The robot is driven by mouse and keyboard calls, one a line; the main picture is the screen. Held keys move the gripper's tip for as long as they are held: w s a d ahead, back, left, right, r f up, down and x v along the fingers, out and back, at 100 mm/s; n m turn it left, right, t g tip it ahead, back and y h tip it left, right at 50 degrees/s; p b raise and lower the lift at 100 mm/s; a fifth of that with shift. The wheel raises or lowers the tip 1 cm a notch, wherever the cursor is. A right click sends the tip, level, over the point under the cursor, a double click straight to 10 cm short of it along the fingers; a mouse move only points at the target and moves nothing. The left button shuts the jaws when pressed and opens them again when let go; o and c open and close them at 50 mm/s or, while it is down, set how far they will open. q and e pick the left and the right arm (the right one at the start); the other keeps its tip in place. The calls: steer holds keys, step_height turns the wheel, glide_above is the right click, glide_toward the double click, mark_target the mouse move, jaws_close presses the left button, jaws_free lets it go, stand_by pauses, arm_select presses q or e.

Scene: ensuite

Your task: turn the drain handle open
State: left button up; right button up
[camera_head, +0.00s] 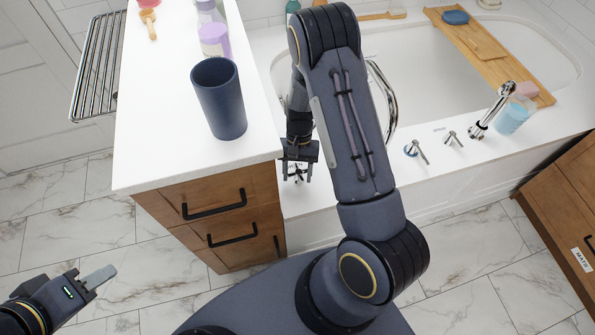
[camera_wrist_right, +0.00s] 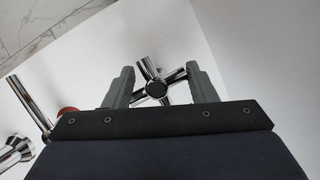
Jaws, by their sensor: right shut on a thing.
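The drain handle (camera_wrist_right: 157,88) is a chrome cross with a dark round centre, on the white tub surround. In the right wrist view it lies between the two grey fingers of my right gripper (camera_wrist_right: 157,86), which is shut on its arms. In the head view my right gripper (camera_head: 299,162) points down at the tub deck beside the cabinet, and the handle shows only as a small piece below the fingers (camera_head: 298,176). My left gripper (camera_head: 98,277) is empty over the floor at the lower left; its finger gap cannot be made out.
The white-topped wooden cabinet (camera_head: 165,160) stands close left of my right gripper, with a dark blue cup (camera_head: 219,100) near its edge. Chrome taps (camera_head: 416,150) and a spout (camera_head: 492,112) stand on the deck to the right. A wooden tray (camera_head: 490,60) spans the tub.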

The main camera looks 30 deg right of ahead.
steer(key=shift+w+d, duration=0.25)
steer(key=shift+d, duration=0.2)
steer(key=o, duration=1)
steer(key=shift+f, duration=0.1)
steer(key=shift+o, duration=0.2)
steer(key=shift+a, duration=0.1)
steer(key=v, duration=0.8)
steer(key=shift+p, duration=0.3)
steer(key=shift+s, duration=0.15)
